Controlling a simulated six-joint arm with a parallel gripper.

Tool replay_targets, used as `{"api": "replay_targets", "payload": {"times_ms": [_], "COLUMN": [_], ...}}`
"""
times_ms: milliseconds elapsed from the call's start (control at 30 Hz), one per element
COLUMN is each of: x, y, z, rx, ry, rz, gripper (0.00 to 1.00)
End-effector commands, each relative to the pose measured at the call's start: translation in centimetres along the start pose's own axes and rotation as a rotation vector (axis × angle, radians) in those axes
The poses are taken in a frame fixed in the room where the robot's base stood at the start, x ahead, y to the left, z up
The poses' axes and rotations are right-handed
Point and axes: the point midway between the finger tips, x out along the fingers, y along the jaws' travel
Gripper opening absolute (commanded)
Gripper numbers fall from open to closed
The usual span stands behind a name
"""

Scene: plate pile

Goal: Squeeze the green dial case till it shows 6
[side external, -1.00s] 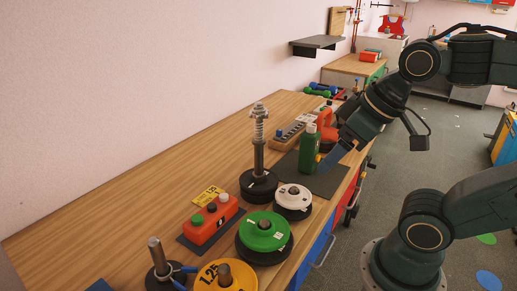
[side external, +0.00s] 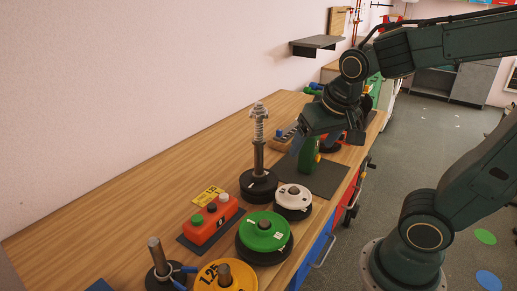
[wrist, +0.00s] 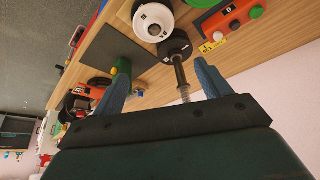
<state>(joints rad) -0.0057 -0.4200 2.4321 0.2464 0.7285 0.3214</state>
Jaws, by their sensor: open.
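A green upright case (side external: 309,155) with a small yellow patch stands on a dark mat (side external: 332,178) at the far part of the bench. Its top is hidden behind my gripper in the side view, and I cannot read a dial on it. My gripper (side external: 308,140) is open, its blue fingers overlapping the upper part of the case in the side view. In the wrist view the two blue fingers of my gripper (wrist: 162,80) are spread with nothing held. The green case (wrist: 122,67) shows beyond the left finger, partly covered by it, not between the fingers.
A tall post with a spring (side external: 259,145) rises from black plates beside the mat. A white plate (side external: 293,196), a green plate (side external: 263,232) and a yellow plate (side external: 226,277) lie nearer. A red button box (side external: 210,219) is at left. An orange-red thing (wrist: 88,91) stands past the case.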

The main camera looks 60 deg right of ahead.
Motion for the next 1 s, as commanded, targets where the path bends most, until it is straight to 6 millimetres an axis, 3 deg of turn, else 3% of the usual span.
{"api": "replay_targets", "payload": {"times_ms": [500,1000], "x": [8.3,15.7], "y": [3.1,7.0], "z": [-5.4,-8.4], "rx": [0.444,0.717], "ry": [0.072,0.299], "rz": [0.311,0.589], "gripper": [0.76,0.76]}}
